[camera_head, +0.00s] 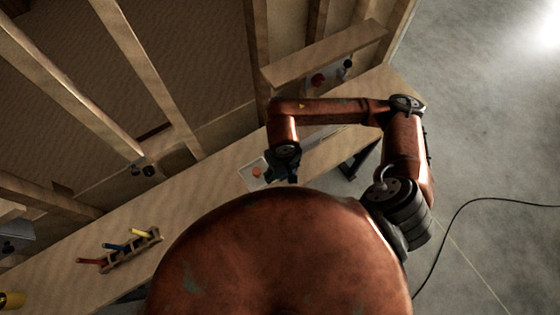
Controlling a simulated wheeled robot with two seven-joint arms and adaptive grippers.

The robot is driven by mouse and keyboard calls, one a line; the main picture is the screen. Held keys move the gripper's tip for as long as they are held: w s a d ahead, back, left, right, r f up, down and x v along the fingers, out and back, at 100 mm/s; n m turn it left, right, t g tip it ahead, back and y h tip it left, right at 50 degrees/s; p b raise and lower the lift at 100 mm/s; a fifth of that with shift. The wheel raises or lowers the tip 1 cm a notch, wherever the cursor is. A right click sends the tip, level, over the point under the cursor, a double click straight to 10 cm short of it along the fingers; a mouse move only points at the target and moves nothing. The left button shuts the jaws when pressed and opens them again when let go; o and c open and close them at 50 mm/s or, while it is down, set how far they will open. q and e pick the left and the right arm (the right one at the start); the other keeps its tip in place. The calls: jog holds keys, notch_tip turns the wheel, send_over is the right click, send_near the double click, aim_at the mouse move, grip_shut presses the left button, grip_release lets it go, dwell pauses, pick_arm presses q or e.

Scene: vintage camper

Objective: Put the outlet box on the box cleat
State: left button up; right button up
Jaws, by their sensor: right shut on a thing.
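My right gripper (281,172) points down over the workbench (205,205), close to the wall frame. It is shut on a small dark bluish thing, apparently the outlet box, mostly hidden by the fingers and shadow. The box cleat is not clear to me. A dark brown strip (153,132) sits between two wall studs to the left of the gripper, and a small brown block (62,188) is farther left; I cannot tell whether either is the cleat. My left gripper is not in view.
A pale tray (251,185) with an orange item (257,172) lies beside the gripper. A wooden rack (131,250) with coloured tools stands at the bench's left. Small dark round items (143,169) are by the studs. A wooden shelf (322,55) juts out at the upper right. Bare bench lies between rack and tray.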

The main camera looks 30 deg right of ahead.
jog(key=w+f, duration=0.4)
jog(key=w+d+f, duration=0.1)
jog(key=w+f, duration=0.1)
jog(key=shift+w+f, duration=0.1)
jog(key=shift+w, duration=0.05)
jog(key=shift+w+d+f, duration=0.1)
jog(key=shift+w+f, duration=0.05)
jog(key=shift+f, duration=0.75)
jog(key=shift+w+f, duration=0.1)
jog(key=shift+f, duration=0.8)
jog(key=shift+f, duration=0.1)
jog(key=o, duration=0.9)
jog(key=shift+c, duration=0.2)
jog(key=o, duration=0.3)
jog(key=shift+o, duration=0.2)
